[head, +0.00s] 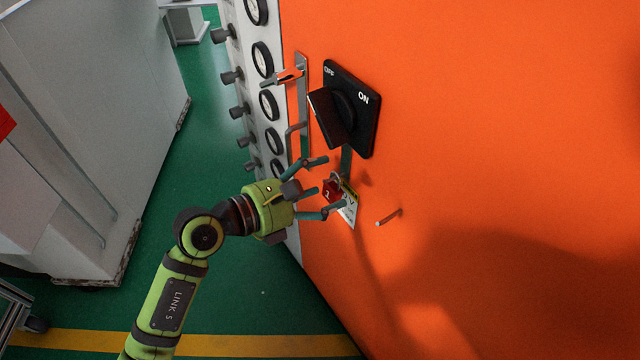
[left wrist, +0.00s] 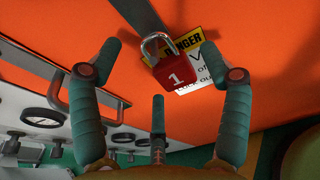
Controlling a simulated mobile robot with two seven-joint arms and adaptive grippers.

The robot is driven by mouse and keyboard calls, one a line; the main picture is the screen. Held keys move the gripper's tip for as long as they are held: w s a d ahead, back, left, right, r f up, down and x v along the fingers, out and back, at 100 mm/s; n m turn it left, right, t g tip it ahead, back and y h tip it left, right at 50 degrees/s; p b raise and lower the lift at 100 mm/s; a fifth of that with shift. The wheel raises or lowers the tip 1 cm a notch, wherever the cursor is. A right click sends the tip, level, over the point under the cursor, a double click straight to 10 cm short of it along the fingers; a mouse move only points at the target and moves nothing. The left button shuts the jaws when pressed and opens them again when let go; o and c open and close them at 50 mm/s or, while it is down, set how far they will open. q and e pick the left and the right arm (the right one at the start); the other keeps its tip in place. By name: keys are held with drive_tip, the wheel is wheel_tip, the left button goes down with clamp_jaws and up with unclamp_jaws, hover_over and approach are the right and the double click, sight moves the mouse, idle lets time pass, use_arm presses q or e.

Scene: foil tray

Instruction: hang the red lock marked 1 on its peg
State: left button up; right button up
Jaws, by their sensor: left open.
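The red lock (head: 331,189) hangs low on the orange panel (head: 480,120), below the black ON/OFF switch (head: 345,108). In the left wrist view the lock (left wrist: 174,76) shows a white 1 and a metal shackle at the lower end of a grey strap. My left gripper (head: 328,184) is open in front of it, with its three fingers spread around the lock. In the left wrist view the gripper (left wrist: 162,50) has clear gaps between its fingers and the lock. A bare peg (head: 388,217) sticks out of the panel to the right. My right gripper is not in view.
A yellow and white danger tag (head: 348,208) is behind the lock. A metal handle rail (head: 303,105) with an orange-marked lever stands left of the switch. Gauges (head: 263,58) and dark knobs line the panel's left side. Right of the peg the panel is bare.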

use_arm(q)
drive_tip(key=v, duration=1.2)
